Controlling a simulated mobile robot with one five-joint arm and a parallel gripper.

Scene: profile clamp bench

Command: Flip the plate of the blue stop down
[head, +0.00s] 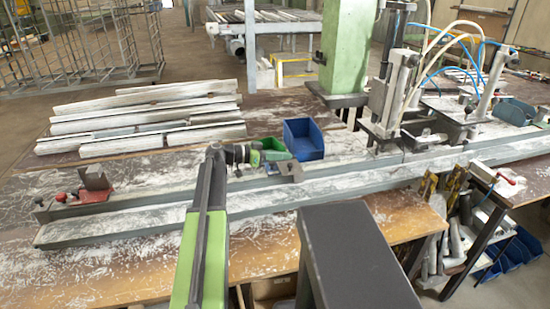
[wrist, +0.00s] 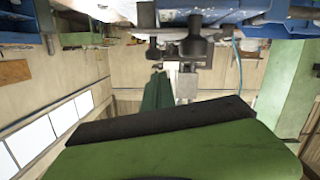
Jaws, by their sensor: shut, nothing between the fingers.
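My gripper (head: 278,155), green and black, is at the rail in the middle of the head view, pointing right. It is shut and empty. Just beyond and below its tip, a small stop with a grey plate (head: 288,171) sits on the rail. Its blue parts are not clear, and I cannot tell whether gripper and plate touch. The plate looks low, but its exact tilt is too small to tell. In the wrist view a green and black part of my gripper (wrist: 170,135) fills the bottom; I cannot make out the stop there.
A blue bin (head: 303,138) stands close behind my gripper. A red stop (head: 82,194) with a raised dark plate (head: 96,179) is at the rail's left end. White-dusted profiles (head: 150,115) lie behind left. A clamp machine (head: 395,95) with hoses stands to the right.

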